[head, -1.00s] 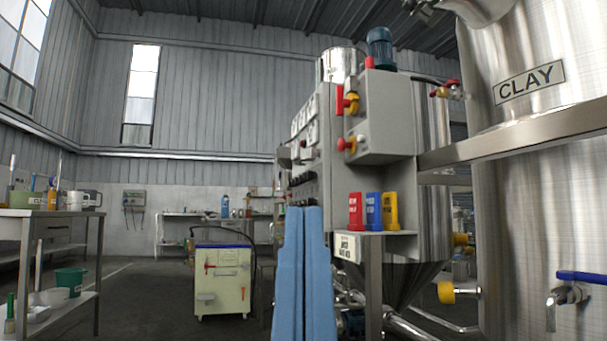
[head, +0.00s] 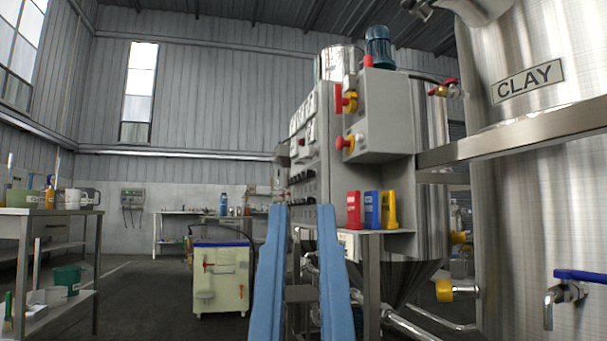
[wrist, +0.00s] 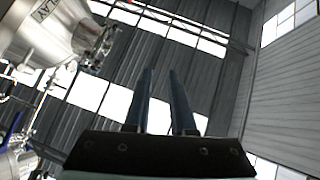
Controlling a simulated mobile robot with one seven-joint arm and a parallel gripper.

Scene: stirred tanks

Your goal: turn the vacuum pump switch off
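I cannot pick out a switch labelled for the vacuum pump. A grey control panel (head: 309,150) with rows of dark knobs is seen at a steep angle in the centre of the head view, its labels unreadable. A grey box on its side carries red-and-yellow rotary switches (head: 349,102) and (head: 346,143). A pale cabinet on wheels (head: 221,285) with a blue top edge and small red handles stands left of centre. My gripper (head: 302,210) has two blue fingers, apart and empty, low in front of the panel. The wrist view shows the fingers (wrist: 159,72) pointing up at the windows.
Red, blue and yellow tags (head: 372,210) stand on a small shelf beside the panel. A steel tank marked CLAY (head: 530,180) and a steel rail (head: 520,137) fill the right. A workbench (head: 40,212) stands left; floor between bench and cabinet is clear.

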